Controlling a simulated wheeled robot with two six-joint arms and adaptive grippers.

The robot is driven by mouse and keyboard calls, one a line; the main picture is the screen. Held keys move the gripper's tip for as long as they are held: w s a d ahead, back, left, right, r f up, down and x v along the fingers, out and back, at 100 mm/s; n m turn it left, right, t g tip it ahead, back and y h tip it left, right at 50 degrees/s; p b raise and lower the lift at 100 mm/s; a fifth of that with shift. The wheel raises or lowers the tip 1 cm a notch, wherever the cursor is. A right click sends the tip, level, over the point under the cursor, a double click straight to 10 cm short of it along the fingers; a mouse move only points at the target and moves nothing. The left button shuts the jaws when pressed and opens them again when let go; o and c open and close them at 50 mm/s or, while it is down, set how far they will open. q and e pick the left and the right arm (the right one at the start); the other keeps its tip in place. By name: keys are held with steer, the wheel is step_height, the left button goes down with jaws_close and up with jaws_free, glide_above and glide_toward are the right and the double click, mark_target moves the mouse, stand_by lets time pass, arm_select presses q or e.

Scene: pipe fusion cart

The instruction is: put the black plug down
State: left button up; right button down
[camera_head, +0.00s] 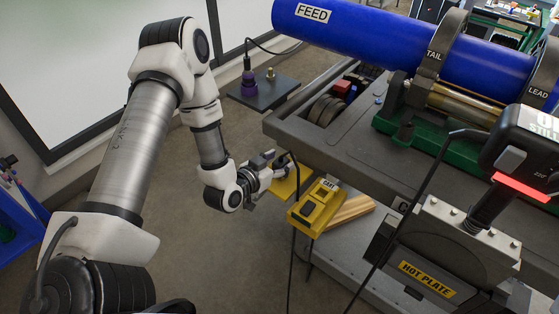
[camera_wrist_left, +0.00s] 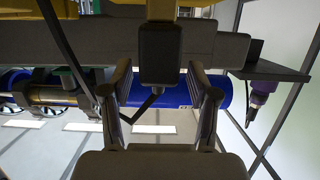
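My left gripper (camera_head: 271,163) is low beside the cart's near left corner, over a yellow plate (camera_head: 288,187). In the left wrist view, which looks upside down, its two fingers (camera_wrist_left: 160,78) stand apart. The black plug (camera_wrist_left: 159,54) appears as a dark block between them, with a gap visible on each side. A thin black cable (camera_wrist_left: 146,104) runs from the plug. In the head view the plug is too small and covered to make out clearly. How the plug is supported cannot be told. My right gripper is not in view.
A yellow box marked CART (camera_head: 318,204) stands just right of the left gripper. A small shelf (camera_head: 264,92) holds a purple plug (camera_head: 248,84). The cart's edge (camera_head: 300,135), blue pipe (camera_head: 345,28) and hot plate unit (camera_head: 440,255) are nearby. Open floor (camera_head: 225,265) lies below left.

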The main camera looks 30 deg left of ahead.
arm_select(q)
steer(key=shift+w+f, duration=0.1)
steer(key=d+p+v, duration=0.1)
steer(key=p+v, duration=0.1)
steer(key=v, duration=1)
steer(key=s+d+f+g+h, duration=0.1)
steer(key=s+d+f+g, duration=0.25)
steer(key=f, duration=0.25)
steer(key=s+d+f+g+h, duration=0.1)
steer(key=s+d+f+g, duration=0.2)
steer(key=f+g, duration=0.25)
steer(key=s+f+g+y, duration=0.1)
steer(key=s+f+g, duration=0.1)
steer(key=s, duration=0.3)
steer(key=s+d+f+n+g+y, duration=0.1)
steer(key=s+f+g+y, duration=0.1)
steer(key=s+f+g, duration=0.1)
steer(key=shift+s+d+f+g, duration=0.35)
steer(key=shift+s+f, duration=0.1)
steer(key=shift+s, duration=0.75)
